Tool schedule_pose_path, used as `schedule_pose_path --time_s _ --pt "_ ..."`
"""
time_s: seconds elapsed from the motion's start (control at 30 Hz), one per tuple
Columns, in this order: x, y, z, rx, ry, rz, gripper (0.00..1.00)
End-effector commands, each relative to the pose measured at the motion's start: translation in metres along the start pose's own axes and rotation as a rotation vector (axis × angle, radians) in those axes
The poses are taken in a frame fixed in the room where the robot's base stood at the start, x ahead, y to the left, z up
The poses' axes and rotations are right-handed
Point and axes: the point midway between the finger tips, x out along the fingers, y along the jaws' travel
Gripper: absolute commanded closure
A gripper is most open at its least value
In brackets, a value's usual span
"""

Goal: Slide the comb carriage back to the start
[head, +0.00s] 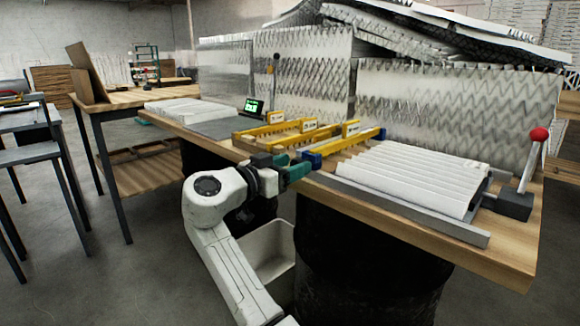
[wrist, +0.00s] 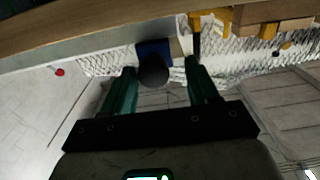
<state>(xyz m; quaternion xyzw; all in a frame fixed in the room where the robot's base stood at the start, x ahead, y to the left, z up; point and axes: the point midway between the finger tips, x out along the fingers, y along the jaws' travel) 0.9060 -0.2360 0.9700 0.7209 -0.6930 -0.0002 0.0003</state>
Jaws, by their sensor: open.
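The comb carriage is a yellow bar (head: 345,145) across the bench with blue end blocks. Its near blue block (head: 311,159) is at the bench's front edge, left of the pleated white filter (head: 415,178). In the wrist view the blue block (wrist: 152,46) carries a dark round knob (wrist: 153,72). My gripper (head: 304,170) is at the front edge beside that block. Its teal fingers stand open in the wrist view (wrist: 160,68), one either side of the knob. I see no finger touching the knob; the exact depth cannot be told.
More yellow bars (head: 275,129) stand left of the carriage. A metal rail (head: 400,210) runs along the bench front. A red-knobbed lever (head: 531,160) stands at the right end. A pale bin (head: 268,250) and dark drums sit below. A small green display (head: 253,107) stands behind.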

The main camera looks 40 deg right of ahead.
Motion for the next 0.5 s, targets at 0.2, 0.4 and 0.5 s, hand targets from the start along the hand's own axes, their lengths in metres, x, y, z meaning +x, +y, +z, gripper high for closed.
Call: schedule_pose_path --time_s 0.2,0.4,0.5 --pt "-0.005 0.001 0.0 0.0 0.0 0.002 0.41" --pt "-0.036 0.0 -0.001 0.0 0.001 -0.001 0.41" --pt "-0.057 -0.001 -0.001 0.0 0.001 -0.002 0.41"
